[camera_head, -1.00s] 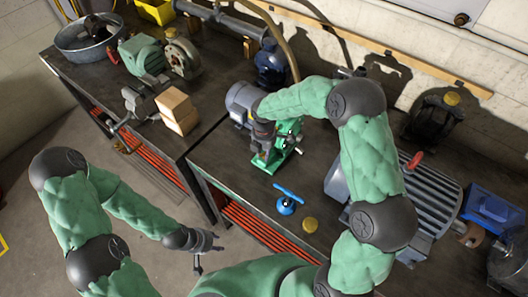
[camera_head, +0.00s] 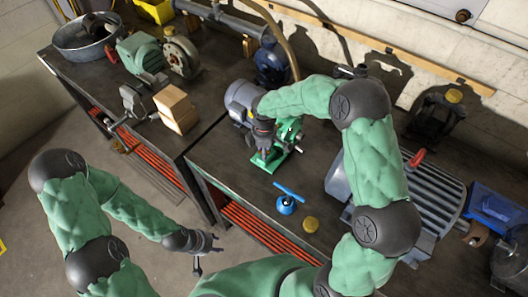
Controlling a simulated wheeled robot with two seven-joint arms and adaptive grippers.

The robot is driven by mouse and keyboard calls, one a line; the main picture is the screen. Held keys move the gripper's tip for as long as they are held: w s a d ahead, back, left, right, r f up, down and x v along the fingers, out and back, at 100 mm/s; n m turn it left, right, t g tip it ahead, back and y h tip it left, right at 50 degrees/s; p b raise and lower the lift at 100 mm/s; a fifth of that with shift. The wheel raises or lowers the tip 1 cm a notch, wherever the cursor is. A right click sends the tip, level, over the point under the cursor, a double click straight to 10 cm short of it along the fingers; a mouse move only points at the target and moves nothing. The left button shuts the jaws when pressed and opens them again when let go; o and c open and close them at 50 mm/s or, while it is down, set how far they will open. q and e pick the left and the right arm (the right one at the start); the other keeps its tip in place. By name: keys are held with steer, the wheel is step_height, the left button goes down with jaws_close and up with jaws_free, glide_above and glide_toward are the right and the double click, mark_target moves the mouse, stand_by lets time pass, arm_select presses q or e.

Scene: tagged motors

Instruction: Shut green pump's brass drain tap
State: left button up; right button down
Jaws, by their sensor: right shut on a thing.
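The green pump (camera_head: 288,130) stands on the near workbench, with its green base plate (camera_head: 265,162) on the bench top and a grey motor (camera_head: 240,98) behind it at the left. My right gripper (camera_head: 259,150) reaches down over the left part of the pump, shut. The brass drain tap is not visible; my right gripper and wrist cover the spot where the fingers close, so the tap's position cannot be read. My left gripper (camera_head: 206,250) hangs in front of the bench, away from the pump, its fingers apart and empty.
A large finned grey motor (camera_head: 425,195) stands to the right. Wooden blocks (camera_head: 176,109) sit on the left bench. Bare bench top lies around the blue handle.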

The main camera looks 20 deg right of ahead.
steer(key=m+b, duration=0.1)
steer(key=m, duration=0.3)
steer(key=shift+w+d, duration=0.1)
steer(key=shift+w, duration=0.05)
steer(key=shift+d+r+m+b, duration=0.1)
steer(key=shift+m+b, duration=0.35)
steer(key=shift+m, duration=1.05)
steer(key=c, duration=1.2)
jaws_free()
steer(key=shift+o, duration=0.7)
step_height(320, 180, up, 12)
